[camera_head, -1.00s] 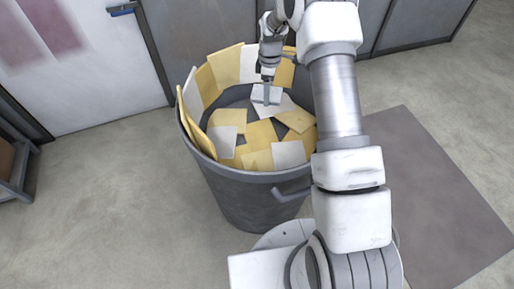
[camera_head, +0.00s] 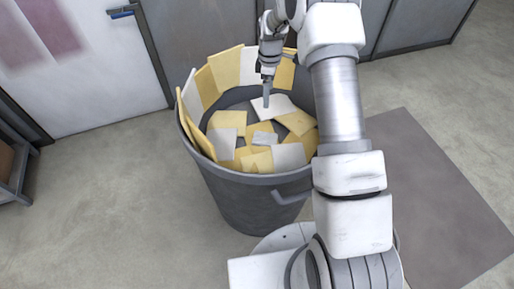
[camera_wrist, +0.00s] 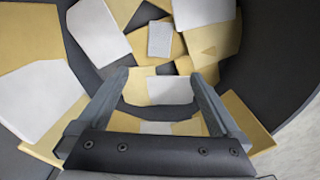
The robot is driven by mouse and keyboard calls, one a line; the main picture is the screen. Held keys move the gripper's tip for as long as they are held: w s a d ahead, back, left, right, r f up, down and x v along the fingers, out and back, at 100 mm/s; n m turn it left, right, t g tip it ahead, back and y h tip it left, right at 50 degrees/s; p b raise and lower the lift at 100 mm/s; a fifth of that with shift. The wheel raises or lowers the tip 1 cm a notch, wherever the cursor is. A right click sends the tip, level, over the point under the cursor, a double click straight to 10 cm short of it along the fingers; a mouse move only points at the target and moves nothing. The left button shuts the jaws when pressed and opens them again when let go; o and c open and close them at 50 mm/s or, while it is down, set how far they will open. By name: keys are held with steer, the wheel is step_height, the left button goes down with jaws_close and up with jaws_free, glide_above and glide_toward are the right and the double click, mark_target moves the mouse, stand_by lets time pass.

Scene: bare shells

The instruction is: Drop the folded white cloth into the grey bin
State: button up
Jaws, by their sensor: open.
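The folded white cloth (camera_head: 265,138) is a small pale rectangle inside the grey bin (camera_head: 245,200), lying on yellow sheets near the middle of the pile. It also shows in the wrist view (camera_wrist: 160,40), beyond my fingertips and apart from them. My gripper (camera_head: 266,103) is over the inside of the bin, behind the cloth in the head view. In the wrist view its two fingers (camera_wrist: 155,78) are spread with nothing between them.
Several yellow and white flat sheets (camera_head: 228,119) lie in the bin, and others stand against its inner wall. A handle (camera_head: 290,196) sticks out at the bin's front. A dark mat (camera_head: 440,190) lies on the floor at right; cabinets stand behind.

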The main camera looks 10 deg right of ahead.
step_height(320, 180, up, 15)
steer(key=p, duration=0.1)
steer(key=shift+r, duration=0.1)
stand_by(0.4)
